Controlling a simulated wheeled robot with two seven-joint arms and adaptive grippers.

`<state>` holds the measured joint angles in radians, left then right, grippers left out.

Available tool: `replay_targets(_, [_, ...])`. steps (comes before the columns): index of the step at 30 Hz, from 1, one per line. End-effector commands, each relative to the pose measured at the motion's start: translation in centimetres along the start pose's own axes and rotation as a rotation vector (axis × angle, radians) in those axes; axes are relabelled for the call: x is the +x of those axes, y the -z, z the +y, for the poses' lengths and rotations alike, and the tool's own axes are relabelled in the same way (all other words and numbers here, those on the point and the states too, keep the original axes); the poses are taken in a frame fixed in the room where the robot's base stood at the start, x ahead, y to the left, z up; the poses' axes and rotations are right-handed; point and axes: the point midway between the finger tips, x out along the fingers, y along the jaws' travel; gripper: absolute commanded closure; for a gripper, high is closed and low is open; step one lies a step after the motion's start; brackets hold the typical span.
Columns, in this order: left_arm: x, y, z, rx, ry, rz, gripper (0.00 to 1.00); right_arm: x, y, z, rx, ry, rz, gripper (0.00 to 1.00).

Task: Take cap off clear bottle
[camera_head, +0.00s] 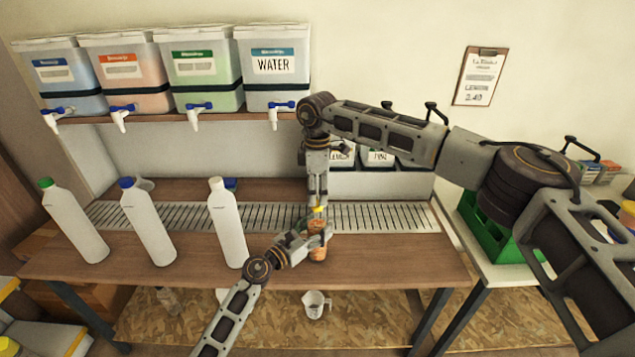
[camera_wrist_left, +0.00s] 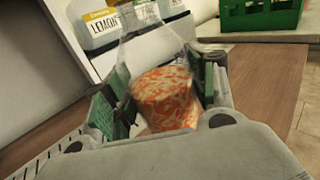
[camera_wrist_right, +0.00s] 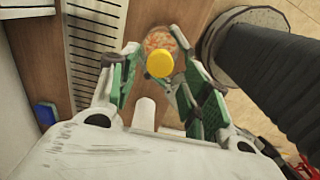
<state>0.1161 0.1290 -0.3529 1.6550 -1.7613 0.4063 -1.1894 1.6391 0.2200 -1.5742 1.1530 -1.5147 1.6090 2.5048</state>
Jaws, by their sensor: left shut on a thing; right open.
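The clear bottle (camera_head: 317,254) has an orange-and-white patterned band and stands near the front edge of the table, right of the white bottles. Its yellow cap (camera_head: 319,211) is at its top. My left gripper (camera_head: 312,240) is shut on the bottle from the side; the left wrist view shows the patterned band (camera_wrist_left: 165,97) between its green pads. My right gripper (camera_head: 318,203) points down over the bottle. In the right wrist view its open fingers stand on both sides of the yellow cap (camera_wrist_right: 160,64); I cannot tell whether they touch it.
White bottles with green (camera_head: 73,222), blue (camera_head: 148,222) and white (camera_head: 227,224) caps stand to the left. Dispenser tanks (camera_head: 205,68) sit on a shelf behind. A slatted metal strip (camera_head: 385,217) crosses the table. A measuring jug (camera_head: 316,304) is below the table's front edge.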

Motion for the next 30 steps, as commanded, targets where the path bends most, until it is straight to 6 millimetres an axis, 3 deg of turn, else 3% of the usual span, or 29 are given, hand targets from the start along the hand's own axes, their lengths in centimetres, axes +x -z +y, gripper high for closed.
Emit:
replay_targets(9, [0.0, 0.0, 0.1, 0.001, -0.001, 0.0, 1.0, 3.0, 0.0, 0.0, 0.0, 0.0, 0.0, 0.52])
replay_targets(22, [0.0, 0.0, 0.1, 0.001, -0.001, 0.0, 1.0, 3.6, 0.0, 0.0, 0.0, 0.0, 0.0, 0.52])
replay_targets(30, [0.0, 0.0, 0.1, 0.001, -0.001, 0.0, 1.0, 3.5, 0.0, 0.0, 0.0, 0.0, 0.0, 0.86])
